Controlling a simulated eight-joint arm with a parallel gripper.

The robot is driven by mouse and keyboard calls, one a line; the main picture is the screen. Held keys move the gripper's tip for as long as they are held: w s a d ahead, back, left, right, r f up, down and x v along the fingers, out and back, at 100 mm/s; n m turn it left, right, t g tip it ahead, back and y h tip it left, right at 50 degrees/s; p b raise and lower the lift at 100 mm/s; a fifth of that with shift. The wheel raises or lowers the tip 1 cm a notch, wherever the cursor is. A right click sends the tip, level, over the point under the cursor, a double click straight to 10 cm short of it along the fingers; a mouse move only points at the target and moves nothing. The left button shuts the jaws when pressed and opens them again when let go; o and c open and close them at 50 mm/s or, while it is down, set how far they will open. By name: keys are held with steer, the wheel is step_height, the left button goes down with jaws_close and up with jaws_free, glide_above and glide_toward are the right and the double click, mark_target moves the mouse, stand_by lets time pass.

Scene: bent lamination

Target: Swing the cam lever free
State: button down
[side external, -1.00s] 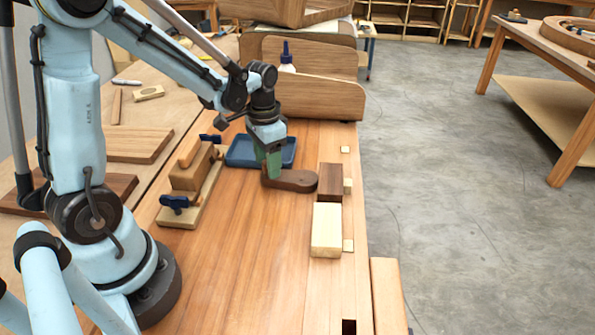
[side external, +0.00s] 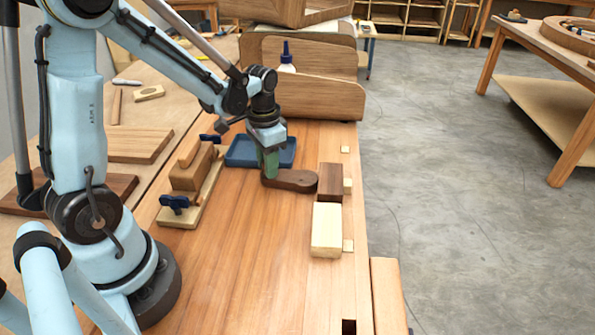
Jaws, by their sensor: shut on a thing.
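The cam lever (side external: 296,181) is a dark brown wooden piece with a rounded right end, lying low over the bench top. My gripper (side external: 268,172) points down at the lever's left end, with its green fingers shut on it. The fingers and the lever hide the exact contact. The lever's right end lies close to a dark brown block (side external: 331,183); whether they touch I cannot tell. A pale wooden block (side external: 326,230) sits just in front of the dark block.
A blue tray (side external: 241,152) lies just behind my gripper. A wooden form with blue clamps (side external: 174,202) stands to the left. Curved wooden panels (side external: 318,99) stand at the back. The bench top (side external: 255,255) in front of the lever is clear.

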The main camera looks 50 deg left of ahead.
mark_target(274, 202)
steer(key=shift+s+d+n, duration=0.5)
steer(key=shift+s+n, duration=0.05)
steer(key=shift+n, duration=0.45)
steer(key=n, duration=0.1)
steer(key=s+d+n, duration=0.1)
steer(key=shift+d+n, duration=0.25)
steer(key=shift+n, duration=0.05)
steer(key=d+n, duration=0.1)
steer(key=n, duration=0.1)
steer(key=shift+s+d+n, duration=0.35)
steer(key=shift+d+n, duration=0.05)
steer(key=d+n, duration=0.2)
steer(key=shift+s+n, duration=0.15)
steer(key=shift+n, duration=0.15)
steer(key=d+n, duration=0.2)
steer(key=n, duration=0.1)
steer(key=d+n, duration=0.1)
steer(key=shift+w, duration=0.25)
steer(key=d+n, duration=0.1)
steer(key=w+n, duration=0.1)
steer(key=n, duration=0.1)
steer(key=shift+d+n, duration=0.3)
steer(key=shift+d, duration=0.05)
steer(key=shift+w+d+n, duration=0.4)
steer(key=shift+n, duration=0.5)
steer(key=shift+w, duration=0.1)
